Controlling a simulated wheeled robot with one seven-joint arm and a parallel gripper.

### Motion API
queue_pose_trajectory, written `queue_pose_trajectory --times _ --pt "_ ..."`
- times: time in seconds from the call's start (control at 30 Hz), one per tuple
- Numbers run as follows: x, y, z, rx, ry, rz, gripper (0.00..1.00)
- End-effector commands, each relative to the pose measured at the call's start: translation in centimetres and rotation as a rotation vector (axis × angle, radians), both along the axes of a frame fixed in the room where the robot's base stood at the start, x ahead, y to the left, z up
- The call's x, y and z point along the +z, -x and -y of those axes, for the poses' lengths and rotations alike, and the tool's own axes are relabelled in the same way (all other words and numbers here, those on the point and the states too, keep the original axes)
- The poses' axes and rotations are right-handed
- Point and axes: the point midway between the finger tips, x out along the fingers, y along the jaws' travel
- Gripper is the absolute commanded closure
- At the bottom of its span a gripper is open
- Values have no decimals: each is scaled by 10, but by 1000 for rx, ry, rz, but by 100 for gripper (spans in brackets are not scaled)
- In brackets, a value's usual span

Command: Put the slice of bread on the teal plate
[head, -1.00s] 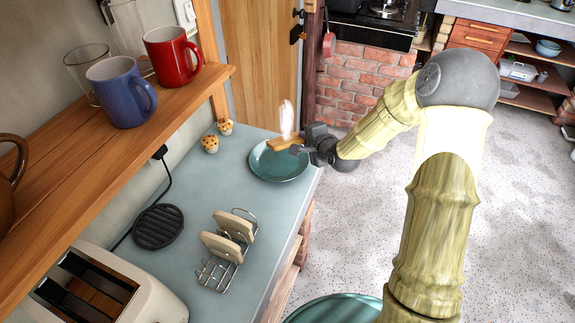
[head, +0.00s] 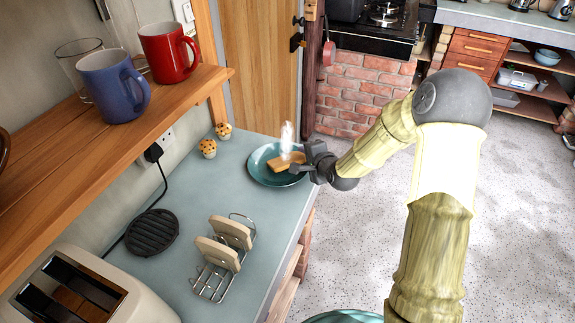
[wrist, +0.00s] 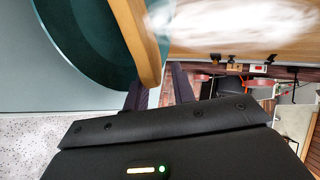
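The slice of bread (head: 285,163) is golden-brown, with a white plume of steam above it. It lies over the teal plate (head: 257,172) in the head view, apparently resting on it. In the wrist view the bread (wrist: 140,40) shows as a tan edge in front of the dark teal plate (wrist: 95,45). My gripper (head: 307,160) is at the plate's right edge, its fingers spread apart at the bread's near end. The wrist view shows a gap between the fingers (wrist: 158,92), wider than the bread. The exact contact under the bread is hidden.
Two muffins (head: 208,147) stand left of the plate. A wire rack with bread slices (head: 217,253), a black round trivet (head: 152,232) and a toaster (head: 85,290) are nearer. A wooden shelf (head: 185,92) with mugs overhangs the counter's left side. Open floor lies right.

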Motion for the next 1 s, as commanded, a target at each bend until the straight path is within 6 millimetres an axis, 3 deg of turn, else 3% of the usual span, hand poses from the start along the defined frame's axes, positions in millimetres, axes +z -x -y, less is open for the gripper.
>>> queue_pose_trajectory --times 0.27,1.0 --pt "3 3 2 -1 0 1 74" --pt "38 59 29 -1 0 0 74"
